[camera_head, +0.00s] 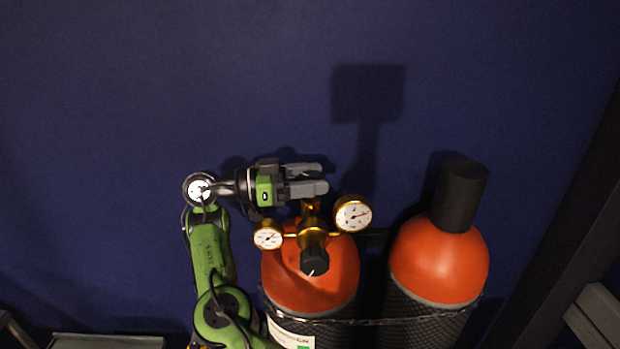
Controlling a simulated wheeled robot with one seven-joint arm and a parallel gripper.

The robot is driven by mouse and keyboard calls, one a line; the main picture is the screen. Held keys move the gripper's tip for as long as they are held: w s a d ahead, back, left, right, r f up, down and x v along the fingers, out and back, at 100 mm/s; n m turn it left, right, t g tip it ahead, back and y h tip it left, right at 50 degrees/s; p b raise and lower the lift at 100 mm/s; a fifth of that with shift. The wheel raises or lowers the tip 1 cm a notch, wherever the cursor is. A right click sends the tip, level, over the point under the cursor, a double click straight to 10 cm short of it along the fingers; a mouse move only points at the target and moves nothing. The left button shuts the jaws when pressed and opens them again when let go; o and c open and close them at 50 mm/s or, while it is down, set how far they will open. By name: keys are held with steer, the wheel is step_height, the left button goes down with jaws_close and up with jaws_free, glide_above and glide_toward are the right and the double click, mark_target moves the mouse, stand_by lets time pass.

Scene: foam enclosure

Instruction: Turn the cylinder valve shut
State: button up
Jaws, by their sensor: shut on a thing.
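The left orange cylinder (283,276) stands upright, with a brass valve (311,207) at its top. A brass regulator (313,238) with two round white gauges and a black knob (314,262) is fitted in front of the valve. My gripper (322,178) reaches in from the left, held level just above the brass valve body. Its grey fingers are shut on the cylinder valve's top. The gripped part is hidden between and behind the fingers, so its turn position cannot be seen.
The large gauge (352,214) sits close below and right of the fingertips; the small gauge (268,236) is below the gripper. A second orange cylinder (438,262) with a black cap (460,194) stands at right. A chain (385,322) crosses both cylinders. A dark blue wall stands behind.

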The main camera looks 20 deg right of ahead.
steer(key=shift+m+g+y, duration=0.5)
steer(key=shift+m+g, duration=0.5)
steer(key=shift+g, duration=0.5)
steer(key=o, duration=1)
steer(key=shift+d, duration=0.1)
steer(key=shift+c, duration=0.2)
steer(key=shift+t, duration=0.3)
steer(key=shift+n+t+h, duration=0.8)
steer(key=shift+n+t, duration=1.3)
steer(key=shift+t, duration=0.8)
